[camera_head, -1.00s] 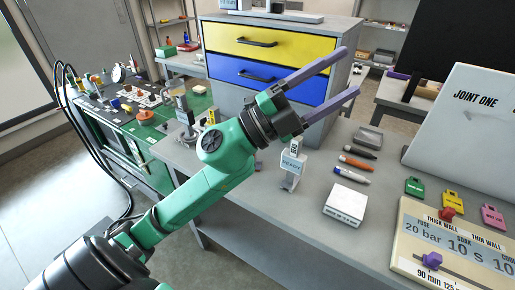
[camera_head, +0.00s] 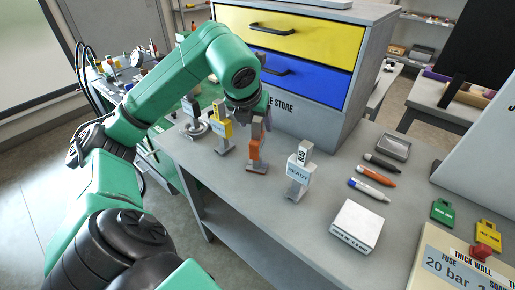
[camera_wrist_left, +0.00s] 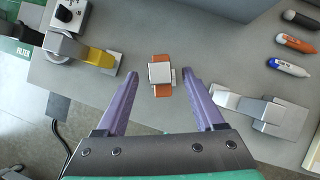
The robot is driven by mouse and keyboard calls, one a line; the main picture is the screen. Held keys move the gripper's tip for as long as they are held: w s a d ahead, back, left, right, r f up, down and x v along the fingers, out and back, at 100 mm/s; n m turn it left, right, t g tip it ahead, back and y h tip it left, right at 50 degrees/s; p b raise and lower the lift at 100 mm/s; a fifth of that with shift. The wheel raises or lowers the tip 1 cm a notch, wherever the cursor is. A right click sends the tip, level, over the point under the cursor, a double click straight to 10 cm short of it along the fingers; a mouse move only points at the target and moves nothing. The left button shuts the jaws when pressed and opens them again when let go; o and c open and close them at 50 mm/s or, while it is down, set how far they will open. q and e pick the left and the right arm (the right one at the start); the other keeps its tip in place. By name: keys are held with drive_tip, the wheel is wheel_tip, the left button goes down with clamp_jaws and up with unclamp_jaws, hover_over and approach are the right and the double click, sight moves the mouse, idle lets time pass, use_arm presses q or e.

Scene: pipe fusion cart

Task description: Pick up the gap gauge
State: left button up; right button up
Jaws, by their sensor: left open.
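An upright orange stand-like tool (camera_head: 257,152) with a grey block on top stands on the grey bench. It may be the gap gauge, but I can read no label on it. In the left wrist view it shows from above as a pale square block with orange ends (camera_wrist_left: 161,73). My left gripper (camera_head: 262,118) points down over it, partly hidden by its own wrist. In the left wrist view its purple fingers (camera_wrist_left: 159,78) are open, one either side of the orange tool, with a gap on both sides. My right gripper is not in view.
A yellow stand (camera_head: 222,130) is left of the orange one and a white READY stand (camera_head: 299,172) right. A white box (camera_head: 356,226), markers (camera_head: 374,177) and a grey tray (camera_head: 393,146) lie further right. The drawer cabinet (camera_head: 300,70) rises behind.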

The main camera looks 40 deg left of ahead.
use_arm(q)
drive_tip(key=p+x, duration=0.1)
drive_tip(key=x, duration=0.4)
drive_tip(key=shift+w+f, duration=0.2)
drive_tip(key=shift+f, duration=0.15)
clamp_jaws()
drive_tip(key=shift+r, duration=0.1)
idle(0.9)
